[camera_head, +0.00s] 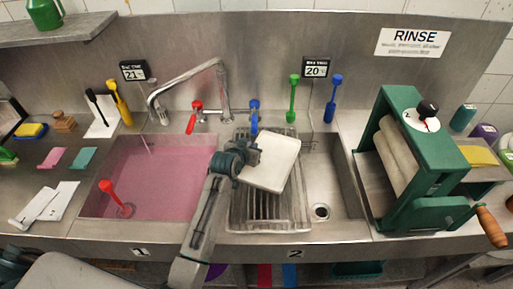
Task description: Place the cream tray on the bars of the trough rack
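The cream tray (273,163) is a pale rectangular tray over the trough rack, overlapping its upper half. The trough rack (268,210) is a metal wire rack with parallel bars, set across the left part of the right-hand sink. Its lower bars are bare. My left gripper (249,158) is at the tray's left edge and looks shut on it; the fingertips are partly hidden. The tray looks slightly tilted. I cannot tell whether its underside touches the bars. My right gripper is not in view.
The left sink (160,165) holds pink liquid and a red-handled tool (110,190). The right sink (335,185) is bare beside the rack, with a drain. A faucet (190,80) and taps stand behind. A green wringer (415,165) stands to the right.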

